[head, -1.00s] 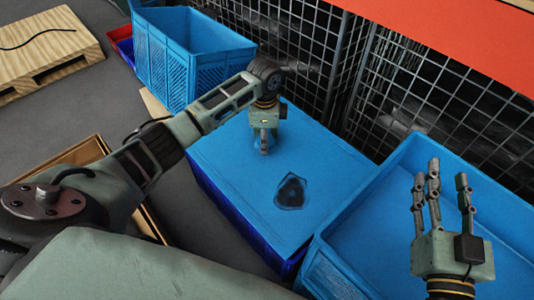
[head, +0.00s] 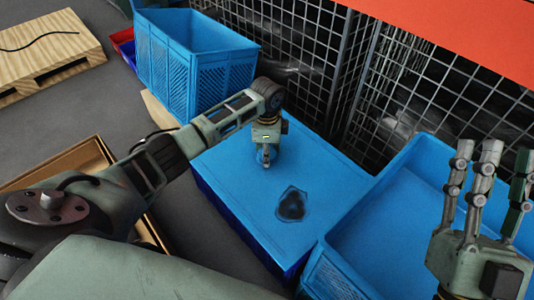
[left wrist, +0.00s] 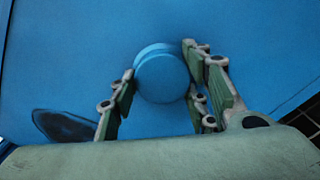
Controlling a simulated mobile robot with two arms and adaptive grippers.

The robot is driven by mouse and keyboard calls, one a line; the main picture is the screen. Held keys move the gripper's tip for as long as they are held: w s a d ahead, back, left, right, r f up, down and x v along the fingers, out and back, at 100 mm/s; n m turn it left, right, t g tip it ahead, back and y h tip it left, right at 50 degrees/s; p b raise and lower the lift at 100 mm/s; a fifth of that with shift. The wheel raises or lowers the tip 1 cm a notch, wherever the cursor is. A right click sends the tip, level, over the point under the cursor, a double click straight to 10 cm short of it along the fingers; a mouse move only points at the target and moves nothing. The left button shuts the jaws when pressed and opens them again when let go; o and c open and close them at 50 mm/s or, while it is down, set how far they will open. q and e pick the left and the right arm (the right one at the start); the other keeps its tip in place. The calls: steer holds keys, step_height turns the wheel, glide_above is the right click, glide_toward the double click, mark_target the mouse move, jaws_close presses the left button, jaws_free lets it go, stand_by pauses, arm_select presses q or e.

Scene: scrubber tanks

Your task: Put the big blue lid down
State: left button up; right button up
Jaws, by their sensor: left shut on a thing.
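The big blue lid (head: 310,170) lies flat on top of a darker blue container (head: 232,215) in the middle of the head view. A dark patch (head: 291,205) marks its top. My left gripper (head: 265,162) points down at the lid. In the left wrist view its fingers (left wrist: 158,95) are on both sides of a round blue knob (left wrist: 161,74) on the lid (left wrist: 250,40), shut on it. My right gripper (head: 487,190) is at the right, fingers up, spread and empty.
An open blue crate (head: 340,270) stands right of the lid, under my right gripper. Another blue crate (head: 200,80) stands behind left. A wire mesh fence (head: 310,60) and an orange beam (head: 460,35) bound the back. A wooden pallet (head: 45,55) lies far left.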

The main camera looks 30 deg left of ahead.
arm_select(q)
steer(key=o, duration=1.3)
